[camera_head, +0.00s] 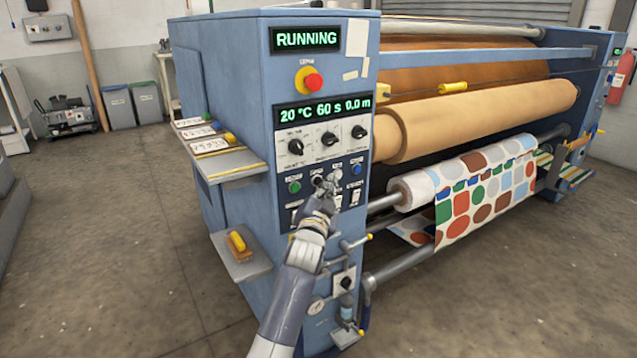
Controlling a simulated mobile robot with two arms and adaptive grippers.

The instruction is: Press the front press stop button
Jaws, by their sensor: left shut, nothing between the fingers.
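The blue press cabinet (245,140) stands in the middle, with a front control panel. My left gripper (325,183) is shut and empty, in front of the lower button rows. Its fingertips are at the panel's middle, between a green button (294,187) and a blue button (357,169). The gripper partly covers the buttons there, and I cannot tell whether it touches one. No clearly marked stop button can be read among them. A red mushroom button (313,82) on a yellow base sits higher up. The top display (307,39) reads RUNNING. My right gripper is not in view.
A second display (325,110) reads 20 °C, 60 s, 0.0 m, above several black knobs. A side shelf (232,166) and a small lower shelf (245,262) stick out left. Rollers with patterned fabric (478,190) extend right. The floor at left is clear.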

